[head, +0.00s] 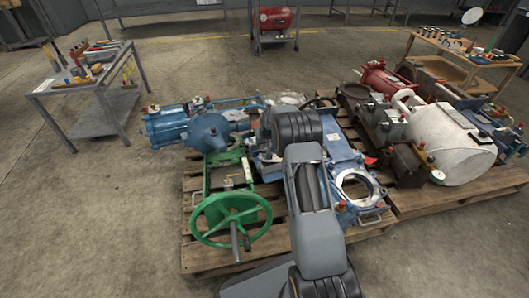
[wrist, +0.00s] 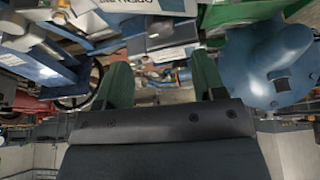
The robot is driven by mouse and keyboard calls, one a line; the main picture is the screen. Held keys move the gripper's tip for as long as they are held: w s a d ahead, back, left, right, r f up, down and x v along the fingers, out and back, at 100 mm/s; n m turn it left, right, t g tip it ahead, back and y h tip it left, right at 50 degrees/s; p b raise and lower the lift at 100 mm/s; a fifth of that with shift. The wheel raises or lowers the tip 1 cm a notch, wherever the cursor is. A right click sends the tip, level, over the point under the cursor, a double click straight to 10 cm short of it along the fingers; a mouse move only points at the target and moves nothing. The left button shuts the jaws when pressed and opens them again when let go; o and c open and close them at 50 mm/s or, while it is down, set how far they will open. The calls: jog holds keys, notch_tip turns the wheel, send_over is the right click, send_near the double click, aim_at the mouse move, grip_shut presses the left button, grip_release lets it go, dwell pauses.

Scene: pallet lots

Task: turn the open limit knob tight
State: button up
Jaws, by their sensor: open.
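I cannot pick out the open limit knob for certain. In the head view the blue actuator (head: 205,133) lies on the left pallet behind a green valve (head: 232,220) with a handwheel. Small red knobs show on the blue gate valve (head: 355,183) and near the actuator's left end. In the wrist view my gripper (wrist: 163,78) is open, its two green fingers apart with nothing held between them. A rounded blue body (wrist: 278,65) is right of the fingers, apart from them. White label plates with lettering too unclear to read show above. My arm hides the gripper in the head view.
The left pallet (head: 205,262) is crowded with valve parts. A white cylinder (head: 452,140) and red parts crowd the right pallet. A tool table (head: 75,85) stands at left and a wooden bench (head: 462,62) at back right. The floor (head: 90,220) at left is clear.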

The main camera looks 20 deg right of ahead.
aim_at(264, 149)
jog(key=b+x, duration=0.2)
jog(key=x, duration=0.5)
jog(key=shift+w+f+b, duration=0.1)
jog(key=shift+f+b, duration=0.2)
jog(key=shift+b, duration=0.05)
jog(key=c, duration=0.9)
